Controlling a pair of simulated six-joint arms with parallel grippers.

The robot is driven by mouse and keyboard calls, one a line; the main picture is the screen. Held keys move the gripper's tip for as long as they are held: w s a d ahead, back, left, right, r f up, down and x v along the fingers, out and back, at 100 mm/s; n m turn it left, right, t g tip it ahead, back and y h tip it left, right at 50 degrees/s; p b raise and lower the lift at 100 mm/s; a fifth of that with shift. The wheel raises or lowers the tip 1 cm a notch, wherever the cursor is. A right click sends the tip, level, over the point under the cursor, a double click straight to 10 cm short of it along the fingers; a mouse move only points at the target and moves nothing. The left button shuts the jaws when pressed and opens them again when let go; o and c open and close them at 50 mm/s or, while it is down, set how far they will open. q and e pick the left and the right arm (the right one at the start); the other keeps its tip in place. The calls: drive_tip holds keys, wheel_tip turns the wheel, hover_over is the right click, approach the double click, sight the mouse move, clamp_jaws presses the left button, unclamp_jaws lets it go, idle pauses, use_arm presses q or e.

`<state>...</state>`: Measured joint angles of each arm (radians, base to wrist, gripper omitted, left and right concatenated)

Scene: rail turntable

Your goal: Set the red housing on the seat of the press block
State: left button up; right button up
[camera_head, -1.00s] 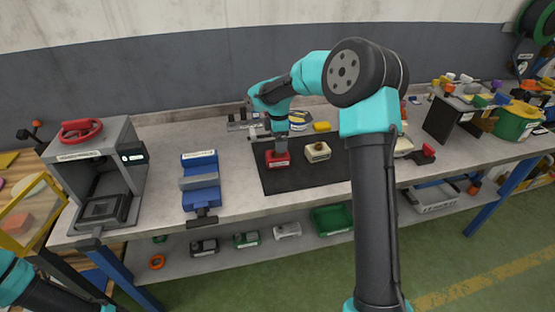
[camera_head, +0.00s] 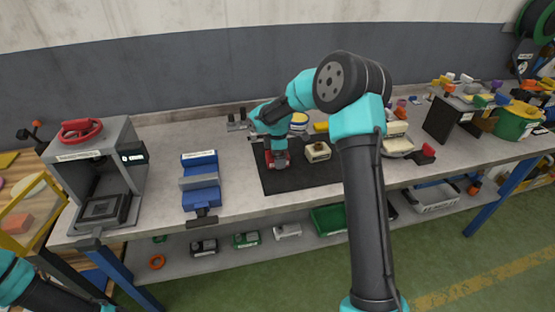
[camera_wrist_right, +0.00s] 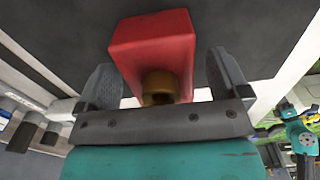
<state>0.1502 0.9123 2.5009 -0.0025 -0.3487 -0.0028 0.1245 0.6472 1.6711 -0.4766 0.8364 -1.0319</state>
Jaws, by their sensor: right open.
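The red housing (camera_head: 279,163) sits on the black mat (camera_head: 325,176), mostly covered by my right gripper in the head view. In the right wrist view, the red housing (camera_wrist_right: 155,48) is a red block with a round brass-coloured part, lying between the finger pads. My right gripper (camera_head: 277,154) is down around it; its fingers (camera_wrist_right: 165,80) are open, with a gap visible on both sides. A grey press-like block (camera_head: 127,175) with a red ring on top and a dark seat (camera_head: 104,209) at its front stands at the left; the seat looks empty. My left gripper is out of view.
A cream block (camera_head: 317,152) sits on the mat just right of the red housing. A blue fixture (camera_head: 201,182) stands between the press block and the mat. A dark upright panel (camera_head: 441,120) stands at the right. Bare bench lies left of the mat.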

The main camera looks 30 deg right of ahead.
drive_tip(key=shift+f, duration=0.65)
drive_tip(key=shift+c, duration=0.3)
drive_tip(key=c, duration=1.4)
